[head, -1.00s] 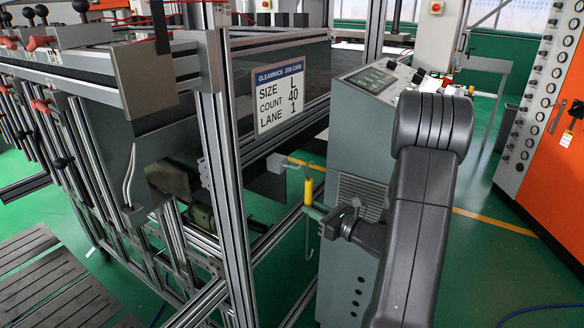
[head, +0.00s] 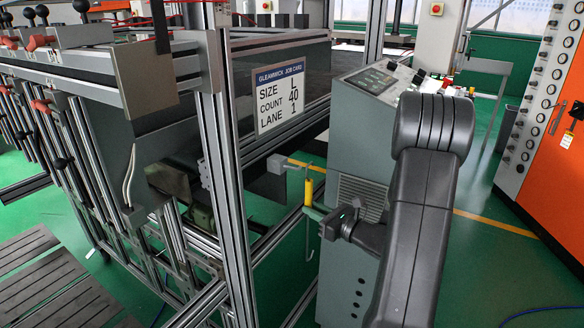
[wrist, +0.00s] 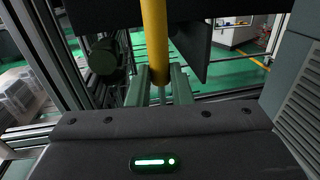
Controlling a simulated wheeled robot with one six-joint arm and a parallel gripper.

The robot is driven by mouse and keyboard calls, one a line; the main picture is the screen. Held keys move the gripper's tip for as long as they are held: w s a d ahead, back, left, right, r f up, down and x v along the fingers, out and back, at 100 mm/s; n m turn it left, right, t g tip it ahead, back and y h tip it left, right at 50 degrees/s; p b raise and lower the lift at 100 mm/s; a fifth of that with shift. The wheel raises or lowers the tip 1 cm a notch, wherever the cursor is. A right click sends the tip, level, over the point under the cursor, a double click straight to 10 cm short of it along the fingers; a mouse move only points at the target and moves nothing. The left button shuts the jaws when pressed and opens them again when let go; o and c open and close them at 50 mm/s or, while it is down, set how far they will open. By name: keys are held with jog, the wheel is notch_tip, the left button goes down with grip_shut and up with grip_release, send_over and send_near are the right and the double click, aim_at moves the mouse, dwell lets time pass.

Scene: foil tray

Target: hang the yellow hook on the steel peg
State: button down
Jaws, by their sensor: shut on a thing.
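The yellow hook (head: 309,190) is upright, with a yellow sleeve and thin grey wire showing above and below it. My gripper (head: 311,211) is shut on it near the lower end of the sleeve. In the wrist view the yellow sleeve (wrist: 155,38) stands between the green fingers of my gripper (wrist: 159,75). A small grey block (head: 276,163) juts from the frame just left of the hook's top, apart from it in the picture. I cannot clearly pick out the steel peg or tell its distance from the hook.
An aluminium frame post (head: 229,200) with a job card (head: 280,101) stands to the left of the hook. A grey control cabinet (head: 350,150) stands close behind my gripper on the right. Green floor shows between frame and cabinet.

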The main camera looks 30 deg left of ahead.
jog(key=shift+s+b+x, duration=0.2)
jog(key=shift+x, duration=1.15)
jog(key=shift+s+b+x, duration=0.15)
jog(key=shift+b+x, duration=0.05)
jog(key=shift+x, duration=1.2)
jog(key=shift+f+b, duration=1)
jog(key=shift+b, duration=0.2)
dwell(0.6)
dwell(0.5)
jog(key=c, duration=1.2)
grip_release()
jog(key=shift+c, duration=0.2)
jog(key=b+v, duration=0.2)
jog(key=v, duration=1.1)
jog(key=shift+s+d, duration=0.15)
jog(key=shift+d, duration=0.2)
jog(key=p+x, duration=0.2)
jog(key=x, duration=1.1)
jog(key=shift+a+r+p, duration=0.35)
